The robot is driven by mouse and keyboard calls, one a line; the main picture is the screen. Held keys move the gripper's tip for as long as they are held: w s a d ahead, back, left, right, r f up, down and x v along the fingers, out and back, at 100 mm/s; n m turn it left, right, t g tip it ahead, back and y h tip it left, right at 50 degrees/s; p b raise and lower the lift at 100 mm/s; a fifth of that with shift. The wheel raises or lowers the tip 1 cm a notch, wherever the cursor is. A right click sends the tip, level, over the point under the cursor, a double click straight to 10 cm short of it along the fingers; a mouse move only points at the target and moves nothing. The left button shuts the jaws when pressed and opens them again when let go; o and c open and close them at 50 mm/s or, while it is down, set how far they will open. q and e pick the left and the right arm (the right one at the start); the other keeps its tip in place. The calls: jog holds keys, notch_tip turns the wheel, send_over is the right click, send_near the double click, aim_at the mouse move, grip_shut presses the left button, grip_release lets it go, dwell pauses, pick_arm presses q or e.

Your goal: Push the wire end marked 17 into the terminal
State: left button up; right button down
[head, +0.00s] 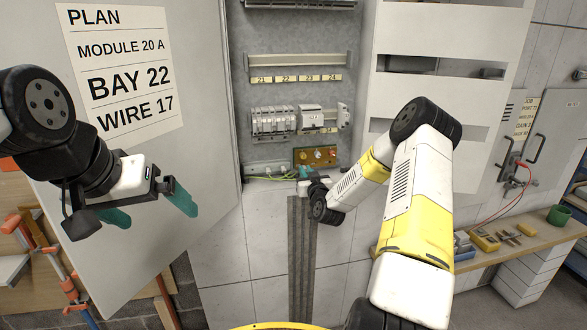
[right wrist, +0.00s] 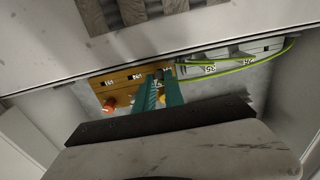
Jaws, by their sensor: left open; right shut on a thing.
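My right gripper (head: 304,173) is at the bottom of the open cabinet, just below the brown terminal block (head: 316,156). In the right wrist view its two teal fingers (right wrist: 160,82) are close together, shut on a wire end whose mark I cannot read. The fingertips overlap the terminal block (right wrist: 122,76) in that view; whether the wire end is inside a terminal is hidden. Green-yellow wires (head: 263,178) lie to the left of the block, and one (right wrist: 240,70) curves beside number tags. My left gripper (head: 150,208) is open and empty before the cabinet door.
The cabinet door (head: 205,60) bears a plan sheet (head: 120,70) reading module 20 A, bay 22, wire 17. Modules (head: 275,121) sit on a rail above the block. A grey slotted duct (head: 300,255) runs down below. A bench (head: 520,245) with tools stands at right.

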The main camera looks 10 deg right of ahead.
jog(key=shift+w, duration=0.55)
dwell(0.4)
jog(key=c, duration=1.3)
grip_release()
jog(key=shift+c, duration=0.2)
jog(key=shift+s, duration=0.1)
